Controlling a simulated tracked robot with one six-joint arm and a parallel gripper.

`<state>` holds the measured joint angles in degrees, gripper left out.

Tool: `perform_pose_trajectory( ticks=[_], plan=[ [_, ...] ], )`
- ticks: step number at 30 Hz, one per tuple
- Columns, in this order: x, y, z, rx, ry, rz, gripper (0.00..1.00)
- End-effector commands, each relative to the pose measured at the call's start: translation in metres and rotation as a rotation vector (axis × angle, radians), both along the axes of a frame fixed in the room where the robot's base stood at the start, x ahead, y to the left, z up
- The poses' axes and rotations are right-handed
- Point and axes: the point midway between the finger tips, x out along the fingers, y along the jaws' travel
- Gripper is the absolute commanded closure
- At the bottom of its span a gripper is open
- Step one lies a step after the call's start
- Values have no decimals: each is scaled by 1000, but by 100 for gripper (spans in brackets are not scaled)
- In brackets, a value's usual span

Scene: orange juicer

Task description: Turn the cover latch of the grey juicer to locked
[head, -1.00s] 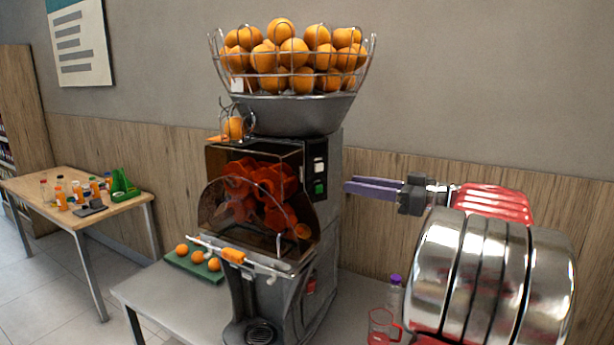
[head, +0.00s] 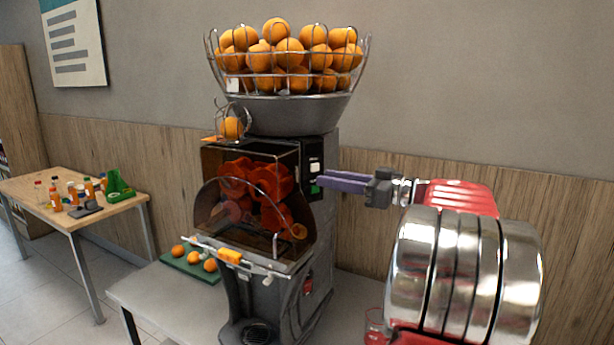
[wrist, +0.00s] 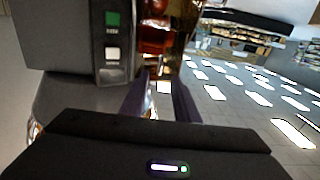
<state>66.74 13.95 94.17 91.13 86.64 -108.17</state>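The grey juicer (head: 325,225) stands on a grey table, its clear brown front cover (head: 255,220) over red pressing parts. My gripper (head: 320,182) has purple fingers and is to the right of the juicer, close to the side panel with the white and green buttons. In the wrist view the fingers (wrist: 160,85) are apart with nothing between them. The button panel (wrist: 112,40) shows to their left there.
A wire basket of oranges (head: 290,80) tops the juicer. A green board (head: 190,262) with oranges lies left of its base. A red-handled jug (head: 375,325) stands below my arm. A wooden side table (head: 125,205) with bottles is at far left.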

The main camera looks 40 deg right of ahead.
Motion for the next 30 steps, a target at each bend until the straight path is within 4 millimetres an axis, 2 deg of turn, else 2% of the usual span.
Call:
perform_pose_trajectory(
  ticks=[6,13,18,26,30],
  plan=[
    [33,12,0,1,1,3,72],
    [60,22,0,1,1,1,72],
    [68,24,0,0,1,0,72],
    [68,24,0,0,1,-1,72],
    [68,24,0,0,1,-1,82]
  ],
)
